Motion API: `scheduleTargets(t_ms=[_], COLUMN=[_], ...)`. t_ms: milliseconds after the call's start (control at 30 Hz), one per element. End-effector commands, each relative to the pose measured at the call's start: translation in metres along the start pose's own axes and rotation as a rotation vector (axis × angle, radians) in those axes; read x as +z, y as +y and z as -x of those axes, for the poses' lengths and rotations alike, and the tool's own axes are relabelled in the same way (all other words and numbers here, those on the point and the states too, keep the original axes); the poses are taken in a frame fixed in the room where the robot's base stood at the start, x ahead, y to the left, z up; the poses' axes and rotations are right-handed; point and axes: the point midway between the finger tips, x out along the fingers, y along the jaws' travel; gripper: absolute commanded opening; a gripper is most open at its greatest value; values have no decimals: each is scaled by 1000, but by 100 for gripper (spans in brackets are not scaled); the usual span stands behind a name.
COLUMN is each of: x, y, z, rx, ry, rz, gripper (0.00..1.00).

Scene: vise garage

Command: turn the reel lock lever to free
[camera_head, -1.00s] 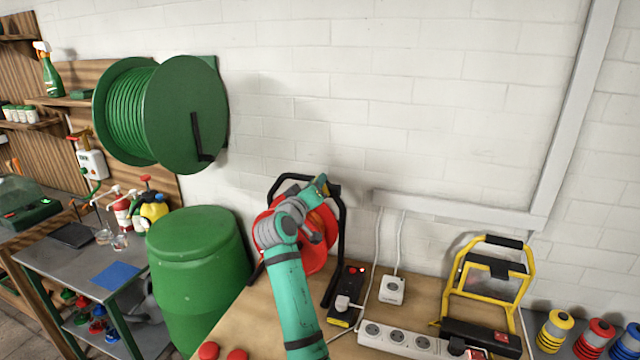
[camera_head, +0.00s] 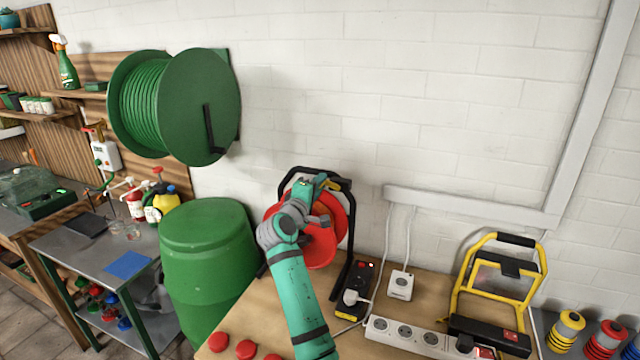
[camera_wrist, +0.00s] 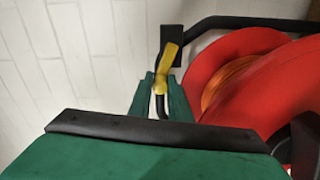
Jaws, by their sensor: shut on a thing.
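A red cable reel (camera_head: 325,246) stands in a black tube frame (camera_head: 347,200) on the workbench; it also fills the right of the wrist view (camera_wrist: 265,90). A small yellow lever (camera_wrist: 167,62) sits by a black plate on the frame, at the middle top of the wrist view. It shows as a yellow bit near the frame's top in the head view (camera_head: 331,184). My gripper (camera_wrist: 162,90) has its green fingers closed around the lever's lower end. My arm hides part of the reel in the head view.
A green barrel (camera_head: 208,265) and a wall hose reel (camera_head: 195,106) are at left. A power strip (camera_head: 415,338), a white plug box (camera_head: 400,285) and a yellow work-lamp stand (camera_head: 495,285) are to the right. Several red knobs (camera_head: 245,349) lie in front.

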Motion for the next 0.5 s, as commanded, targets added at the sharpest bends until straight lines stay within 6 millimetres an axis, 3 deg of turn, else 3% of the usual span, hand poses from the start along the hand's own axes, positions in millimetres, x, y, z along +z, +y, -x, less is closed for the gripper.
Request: scheduleTargets(t_ms=[500], x=[1], y=[2], z=[-1], rx=[7], ry=[-2], rz=[48], gripper=[0])
